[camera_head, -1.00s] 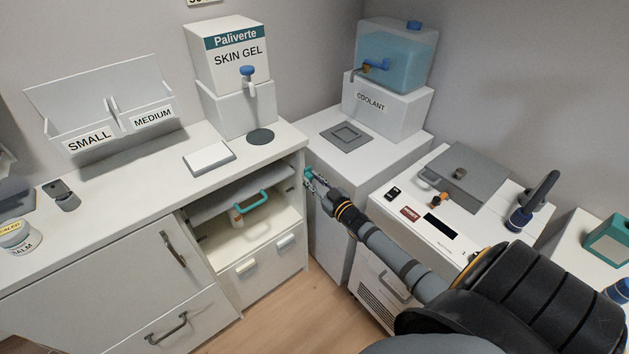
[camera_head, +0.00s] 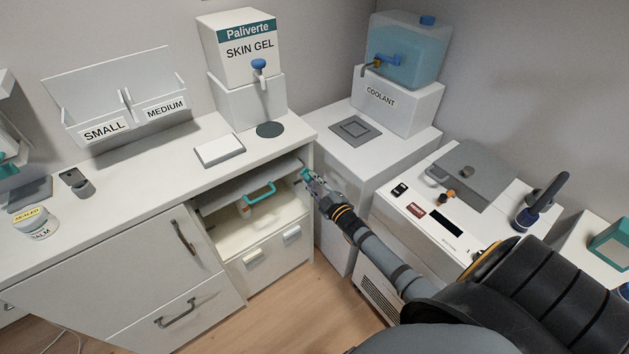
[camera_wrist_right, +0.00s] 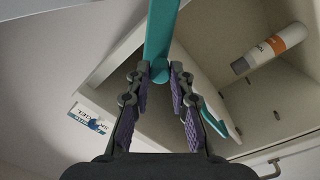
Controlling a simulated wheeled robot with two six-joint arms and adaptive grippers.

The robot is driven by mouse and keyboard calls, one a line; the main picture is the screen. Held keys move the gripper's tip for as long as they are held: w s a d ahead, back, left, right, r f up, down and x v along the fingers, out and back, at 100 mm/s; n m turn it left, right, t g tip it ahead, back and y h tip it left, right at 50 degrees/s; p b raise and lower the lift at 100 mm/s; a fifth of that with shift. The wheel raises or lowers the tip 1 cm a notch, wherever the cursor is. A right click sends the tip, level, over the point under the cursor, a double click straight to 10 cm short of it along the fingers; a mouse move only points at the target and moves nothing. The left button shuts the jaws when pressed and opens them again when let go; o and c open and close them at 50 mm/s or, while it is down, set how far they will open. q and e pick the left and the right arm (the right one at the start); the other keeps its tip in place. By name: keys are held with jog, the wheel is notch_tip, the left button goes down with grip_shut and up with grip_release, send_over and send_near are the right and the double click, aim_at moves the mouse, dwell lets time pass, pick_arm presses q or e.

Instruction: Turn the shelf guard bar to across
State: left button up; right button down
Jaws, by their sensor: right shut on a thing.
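The teal guard bar (camera_wrist_right: 162,32) runs down from the top of the right wrist view to a rounded end between my right fingers. In the head view only a small teal piece of it (camera_head: 305,174) shows at the right front edge of the open shelf bay; the rest is hidden or too small to make out. My right gripper (camera_head: 311,181) is shut on the bar, and its purple-padded fingers (camera_wrist_right: 160,95) flank the bar's end. My left gripper is not in view.
A grey shelf board (camera_head: 225,191) with a teal handle (camera_head: 259,193) is in the open bay. A coolant stand (camera_head: 398,106) is behind my arm.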

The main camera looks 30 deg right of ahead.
jog(key=shift+a+f+n, duration=0.1)
jog(key=shift+f+n, duration=0.05)
jog(key=shift+n, duration=0.15)
jog(key=c, duration=1.2)
grip_release()
jog(key=shift+o, duration=0.2)
jog(key=shift+s, duration=0.1)
jog(key=s, duration=1.1)
jog(key=shift+s+d, duration=0.25)
jog(key=shift+s, duration=0.15)
jog(key=shift+f, duration=0.2)
